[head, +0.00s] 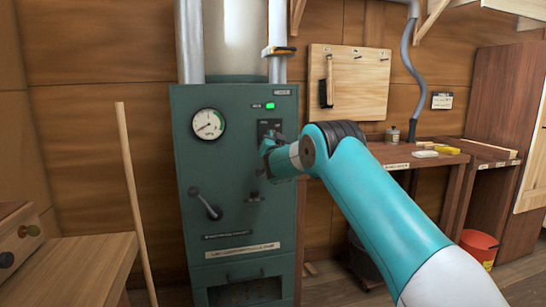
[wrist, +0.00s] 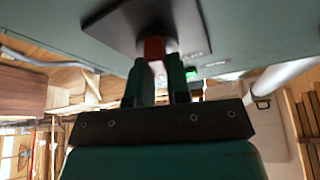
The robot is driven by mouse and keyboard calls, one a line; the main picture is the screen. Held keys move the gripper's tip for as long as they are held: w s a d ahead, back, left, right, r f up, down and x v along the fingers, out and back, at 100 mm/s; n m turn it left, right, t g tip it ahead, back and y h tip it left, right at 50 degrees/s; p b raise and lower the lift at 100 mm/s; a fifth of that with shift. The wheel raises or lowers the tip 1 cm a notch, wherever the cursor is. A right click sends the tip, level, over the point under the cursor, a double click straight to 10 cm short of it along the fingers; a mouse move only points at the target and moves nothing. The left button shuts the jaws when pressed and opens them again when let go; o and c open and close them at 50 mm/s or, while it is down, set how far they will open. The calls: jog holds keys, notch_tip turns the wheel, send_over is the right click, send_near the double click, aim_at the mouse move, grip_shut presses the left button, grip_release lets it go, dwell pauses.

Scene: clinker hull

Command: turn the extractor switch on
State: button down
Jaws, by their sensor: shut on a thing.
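The extractor cabinet (head: 235,160) is a tall dark green box in the middle of the head view. My gripper (head: 268,145) is at its upper right front, by a dark switch plate (head: 269,126). In the wrist view the gripper (wrist: 157,75) is shut on the red switch handle (wrist: 154,48), which stands out from the dark plate (wrist: 125,28). In the head view my gripper hides the handle. A green lamp (head: 270,105) glows above the plate; it also shows in the wrist view (wrist: 200,76). The handle's exact setting cannot be told.
A round gauge (head: 208,123) and a grey lever (head: 206,204) are on the cabinet's left half. A small dark knob (head: 254,196) is below my gripper. A wooden pole (head: 132,200) leans at left. A workbench (head: 450,158) stands at right.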

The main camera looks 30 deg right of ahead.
jog(key=m+h+b, duration=0.1)
jog(key=m+b, duration=0.1)
jog(key=m+g+b, duration=0.1)
jog(key=m+b, duration=0.1)
jog(key=b, duration=0.1)
jog(key=shift+f+g+h, duration=0.2)
jog(key=shift+g+h, duration=0.1)
jog(key=shift+h, duration=0.1)
jog(key=shift+r+m, duration=0.15)
jog(key=shift+m, duration=0.35)
jog(key=c, duration=1.1)
grip_release()
jog(key=shift+b+v, duration=2.7)
jog(key=shift+v, duration=6)
jog(key=shift+a, duration=0.1)
